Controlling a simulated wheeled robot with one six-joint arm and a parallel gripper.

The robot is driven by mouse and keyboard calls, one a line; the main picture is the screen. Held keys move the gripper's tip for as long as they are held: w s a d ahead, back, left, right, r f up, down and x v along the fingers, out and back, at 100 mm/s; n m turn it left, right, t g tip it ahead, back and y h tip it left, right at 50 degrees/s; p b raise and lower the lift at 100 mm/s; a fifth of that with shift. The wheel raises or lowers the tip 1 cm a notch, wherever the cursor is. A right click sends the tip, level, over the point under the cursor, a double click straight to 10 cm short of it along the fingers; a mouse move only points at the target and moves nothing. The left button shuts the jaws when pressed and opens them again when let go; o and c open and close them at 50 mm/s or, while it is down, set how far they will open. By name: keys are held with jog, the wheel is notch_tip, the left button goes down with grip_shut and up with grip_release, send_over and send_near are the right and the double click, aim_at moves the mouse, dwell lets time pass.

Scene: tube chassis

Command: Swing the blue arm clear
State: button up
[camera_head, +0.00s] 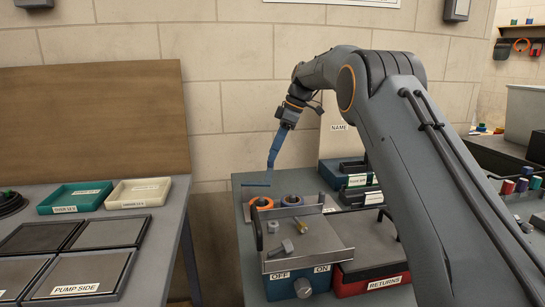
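My gripper (289,114) is above the back left of the bench, pointing down. A thin blue bent piece (272,158) runs down from its end to a flat blue foot (257,184) near the bench's back left corner. I cannot tell whether the gripper holds this piece or whether it is part of the gripper. The fingers are too small to read. No other blue arm can be made out.
Behind the chassis are an orange ring (262,202) and a blue ring (292,200). A red RETURNS tray (373,281) is at its right, partly behind my arm. Teal (74,198) and cream (138,193) trays and dark pads (82,273) lie on the left table. A gap separates the tables.

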jog(key=shift+v, duration=2.65)
